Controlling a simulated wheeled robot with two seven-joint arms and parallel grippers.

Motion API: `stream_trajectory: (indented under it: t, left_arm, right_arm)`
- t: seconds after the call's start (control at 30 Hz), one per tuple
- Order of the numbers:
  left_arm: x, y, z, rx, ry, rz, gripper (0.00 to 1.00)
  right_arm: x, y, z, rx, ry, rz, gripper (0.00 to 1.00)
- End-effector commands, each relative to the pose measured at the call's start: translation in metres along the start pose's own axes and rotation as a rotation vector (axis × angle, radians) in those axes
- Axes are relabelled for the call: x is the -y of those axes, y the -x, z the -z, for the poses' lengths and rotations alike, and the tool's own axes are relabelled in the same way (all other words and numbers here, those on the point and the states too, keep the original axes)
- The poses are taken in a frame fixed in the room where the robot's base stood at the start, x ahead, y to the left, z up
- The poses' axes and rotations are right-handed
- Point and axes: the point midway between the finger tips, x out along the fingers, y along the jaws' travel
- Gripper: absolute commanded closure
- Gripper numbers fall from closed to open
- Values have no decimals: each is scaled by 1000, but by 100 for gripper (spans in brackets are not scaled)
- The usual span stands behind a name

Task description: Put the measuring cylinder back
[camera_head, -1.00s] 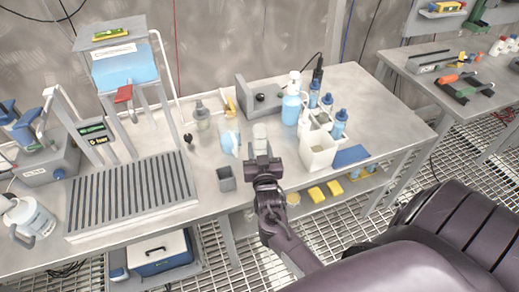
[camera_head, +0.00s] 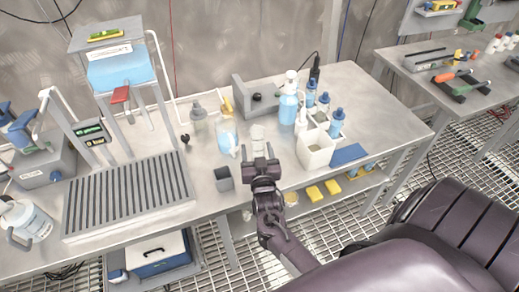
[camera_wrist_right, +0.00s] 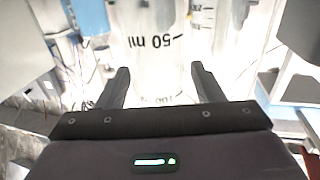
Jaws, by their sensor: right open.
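A clear measuring cylinder (camera_head: 257,134) stands on the steel bench in the head view, just beyond my right gripper. In the right wrist view the measuring cylinder (camera_wrist_right: 155,52) shows large and pale, with a "50 ml" mark. My right gripper (camera_head: 259,156) is open, with its fingers pointing at the cylinder. In the right wrist view the fingers of my right gripper (camera_wrist_right: 161,76) are spread wide, one toward each side of the cylinder. I see no finger closed on it. Its base is hard to make out. My left gripper is not in view.
A beaker of blue liquid (camera_head: 227,138) stands close left of the cylinder, with a small grey cup (camera_head: 224,180) in front. A white caddy (camera_head: 315,155) and blue-capped bottles (camera_head: 337,124) stand to the right. A slatted drain rack (camera_head: 127,194) lies left.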

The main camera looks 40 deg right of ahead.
Motion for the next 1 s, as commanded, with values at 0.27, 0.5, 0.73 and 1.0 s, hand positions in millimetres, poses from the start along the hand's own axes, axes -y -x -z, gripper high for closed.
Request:
stream_trajectory:
  t: [0.27, 0.5, 0.73, 1.0]
  left_arm:
    - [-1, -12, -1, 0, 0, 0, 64]
    - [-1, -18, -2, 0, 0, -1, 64]
    - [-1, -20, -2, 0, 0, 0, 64]
    - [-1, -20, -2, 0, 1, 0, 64]
  right_arm:
    - [-1, 58, -5, 6, 0, -1, 39]
    - [0, 101, -4, 5, 1, 0, 39]
    - [0, 115, -1, 3, 1, -1, 39]
    - [0, 115, -1, 2, 1, -1, 39]
